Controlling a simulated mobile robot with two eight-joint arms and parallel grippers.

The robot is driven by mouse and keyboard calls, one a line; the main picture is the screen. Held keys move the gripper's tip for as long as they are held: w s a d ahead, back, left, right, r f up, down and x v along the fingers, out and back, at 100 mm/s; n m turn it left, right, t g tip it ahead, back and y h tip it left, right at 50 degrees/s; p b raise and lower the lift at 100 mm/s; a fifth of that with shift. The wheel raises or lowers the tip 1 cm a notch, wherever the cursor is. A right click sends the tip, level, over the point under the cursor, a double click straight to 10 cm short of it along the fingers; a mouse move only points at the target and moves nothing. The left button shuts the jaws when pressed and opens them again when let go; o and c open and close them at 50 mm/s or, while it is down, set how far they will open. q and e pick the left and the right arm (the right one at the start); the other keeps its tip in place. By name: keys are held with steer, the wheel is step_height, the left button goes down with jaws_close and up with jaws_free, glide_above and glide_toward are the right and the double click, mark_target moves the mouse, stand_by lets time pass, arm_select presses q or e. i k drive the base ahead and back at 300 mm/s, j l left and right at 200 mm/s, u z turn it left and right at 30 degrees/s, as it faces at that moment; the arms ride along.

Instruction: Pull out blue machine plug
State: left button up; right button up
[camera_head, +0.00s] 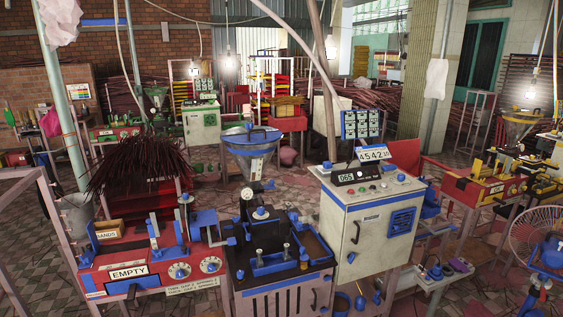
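The machine with blue parts stands in the front middle. It has a red front panel (150,268) with an "EMPTY" label, a blue-edged tray section (275,262) and a blue-rimmed hopper (250,150). A pale control cabinet (370,225) with blue edges and a blue vent stands at its right, with a numeric display (358,173) on top. A small blue and black piece (435,270) sits on a low pale bench to the right of the cabinet; it may be the plug, but it is too small to tell. Neither of my grippers is in view.
A fan (540,235) stands at the right edge. Red and yellow machines (485,188) are at the right, and a green-trimmed cabinet (202,124) is farther back. Bundled dark sticks (135,170) stand behind the red panel. Patterned floor (30,255) is bare at the left.

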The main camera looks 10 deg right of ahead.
mark_target(326, 164)
steer(key=i+l+u, duration=0.4)
steer(key=l, duration=0.2)
steer(key=l+u, duration=0.15)
steer(key=l, duration=0.2)
steer(key=i+l, duration=0.15)
steer(key=l, duration=0.2)
steer(key=i+l, duration=0.15)
steer(key=l, duration=0.25)
steer(key=i+l+u, duration=0.1)
steer(key=l, duration=0.25)
steer(key=i+l, duration=0.15)
steer(key=l, duration=0.2)
